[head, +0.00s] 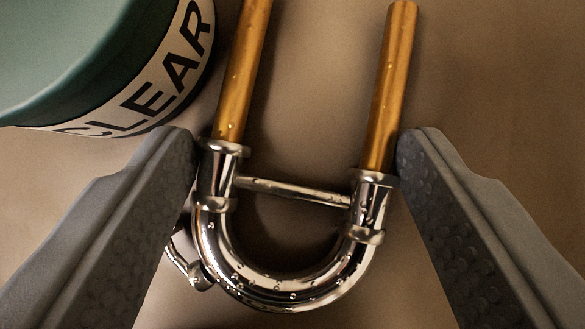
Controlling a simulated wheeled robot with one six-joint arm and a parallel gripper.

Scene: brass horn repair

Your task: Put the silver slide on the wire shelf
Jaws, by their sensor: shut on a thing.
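The silver slide (285,290) is a U-shaped shiny bend with a crossbar and two brass-coloured tubes that point away from me. Small droplets or specks dot its surface. My gripper (298,150) is shut on the slide, with one dark textured finger on each side of it at the ferrules. A small ring or hook shows on the slide's left side, partly behind the left finger. The far end of the left tube is cut off by the top edge. The wire shelf is not in view.
A green round container (70,50) with a white label band reading "CLEAR" stands at the upper left, close to the left tube and left finger. The plain tan surface (490,90) to the right is clear.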

